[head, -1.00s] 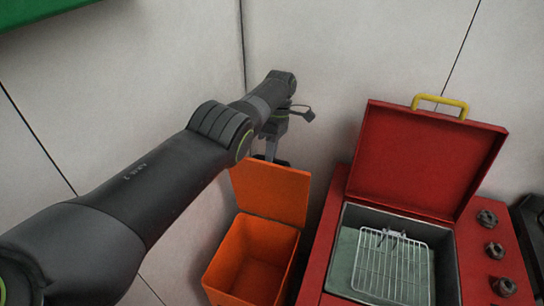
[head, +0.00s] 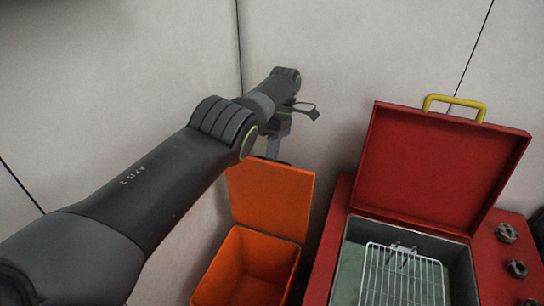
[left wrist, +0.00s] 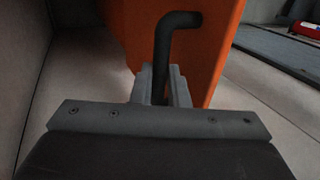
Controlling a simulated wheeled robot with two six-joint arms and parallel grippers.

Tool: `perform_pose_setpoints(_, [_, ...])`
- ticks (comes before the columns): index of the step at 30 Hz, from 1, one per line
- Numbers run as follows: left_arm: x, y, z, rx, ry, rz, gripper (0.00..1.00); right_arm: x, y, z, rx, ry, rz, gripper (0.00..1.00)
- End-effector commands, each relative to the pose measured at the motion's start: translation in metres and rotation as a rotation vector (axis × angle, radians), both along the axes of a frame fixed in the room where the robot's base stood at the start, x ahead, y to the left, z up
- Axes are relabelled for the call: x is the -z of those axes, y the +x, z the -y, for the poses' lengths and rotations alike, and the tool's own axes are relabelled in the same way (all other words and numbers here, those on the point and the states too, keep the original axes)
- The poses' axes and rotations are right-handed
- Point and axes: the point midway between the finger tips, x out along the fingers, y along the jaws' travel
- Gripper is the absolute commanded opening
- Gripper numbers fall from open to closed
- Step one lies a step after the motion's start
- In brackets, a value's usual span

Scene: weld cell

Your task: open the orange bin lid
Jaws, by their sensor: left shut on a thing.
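The orange bin (head: 245,275) stands at the lower middle of the head view, and its inside shows. Its orange lid (head: 270,197) stands raised at the back of the bin, close to upright. My left gripper (head: 274,147) is behind the lid's top edge, its fingertips partly hidden by the lid. In the left wrist view the orange lid (left wrist: 215,45) fills the upper middle. A dark bent handle (left wrist: 180,20) sits against it, and my left gripper (left wrist: 162,88) is shut on this handle. My right gripper is not in view.
A red box-like unit with an open red lid (head: 435,165), a yellow handle (head: 455,105) and a wire rack (head: 405,275) stands right of the bin. Dark knobs (head: 507,233) line its right side. Pale walls (head: 340,50) meet in a corner behind.

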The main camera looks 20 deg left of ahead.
Motion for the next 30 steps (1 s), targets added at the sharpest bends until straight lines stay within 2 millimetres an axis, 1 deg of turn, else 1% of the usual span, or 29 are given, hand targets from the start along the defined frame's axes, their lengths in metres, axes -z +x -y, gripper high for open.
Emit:
perform_pose_setpoints(1, [0.01,-0.004,0.0,-0.002,-0.001,-0.014,0.0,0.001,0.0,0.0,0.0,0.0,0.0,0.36])
perform_pose_setpoints(2, [0.01,-0.004,0.0,-0.002,-0.001,-0.014,0.0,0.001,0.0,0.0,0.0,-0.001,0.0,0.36])
perform_pose_setpoints(3, [0.01,-0.004,0.0,-0.002,-0.001,-0.014,0.17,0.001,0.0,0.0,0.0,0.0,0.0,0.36])
perform_pose_setpoints(7, [0.008,-0.003,0.0,-0.002,-0.001,-0.012,0.34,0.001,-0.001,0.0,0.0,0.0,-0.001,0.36])
perform_pose_setpoints(8, [0.008,-0.003,0.0,-0.002,0.0,-0.012,0.36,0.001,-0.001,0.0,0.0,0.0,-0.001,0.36])
perform_pose_setpoints(16, [0.004,-0.002,-0.001,-0.002,-0.001,-0.008,0.36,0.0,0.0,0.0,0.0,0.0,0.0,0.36])
perform_pose_setpoints(20, [-0.001,-0.002,-0.001,-0.001,0.0,-0.007,0.36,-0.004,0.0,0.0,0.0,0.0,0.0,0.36])
perform_pose_setpoints(26, [-0.02,-0.001,-0.001,-0.001,0.0,-0.006,0.36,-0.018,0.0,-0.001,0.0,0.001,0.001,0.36])
perform_pose_setpoints(30, [-0.038,-0.001,-0.001,-0.002,-0.001,-0.007,0.36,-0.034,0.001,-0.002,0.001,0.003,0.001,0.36])
